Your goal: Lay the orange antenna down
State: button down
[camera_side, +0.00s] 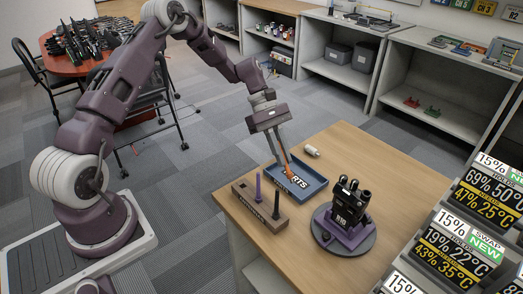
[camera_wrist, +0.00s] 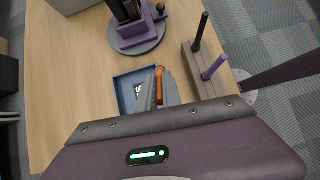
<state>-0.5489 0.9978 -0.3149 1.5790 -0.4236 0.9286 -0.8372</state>
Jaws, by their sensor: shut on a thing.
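The orange antenna (camera_side: 288,168) is held in my gripper (camera_side: 283,153), tilted, over the blue parts tray (camera_side: 318,190). In the wrist view the orange antenna (camera_wrist: 159,84) stands up between the fingers of my gripper (camera_wrist: 166,94), with the tray (camera_wrist: 121,88) just behind and to the left. The fingers are shut on it. Its lower end is at or just above the tray; I cannot tell whether it touches the floor of the tray.
A brown antenna rack (camera_side: 245,201) with a purple antenna (camera_side: 258,188) and a black antenna (camera_side: 277,205) stands left of the tray. A dark radio (camera_side: 347,203) sits on a round grey stand (camera_side: 322,236). A small white cylinder (camera_side: 312,151) lies behind the tray.

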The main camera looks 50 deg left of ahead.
jog(key=shift+n+t+h, duration=0.3)
jog(key=shift+n+h, duration=0.2)
jog(key=shift+h, duration=0.4)
jog(key=shift+w+d+f, duration=0.1)
jog(key=shift+w+f, duration=0.35)
jog(key=shift+f, duration=0.65)
jog(key=shift+w+a+f, duration=0.1)
jog(key=shift+w+f, duration=0.4)
jog(key=shift+f, duration=0.65)
jog(key=shift+w+d+f, duration=0.1)
jog(key=shift+w+f, duration=0.35)
jog(key=shift+f, duration=0.65)
jog(key=c, duration=1.4)
grip_release()
jog(key=shift+c, duration=0.2)
jog(key=v, duration=0.7)
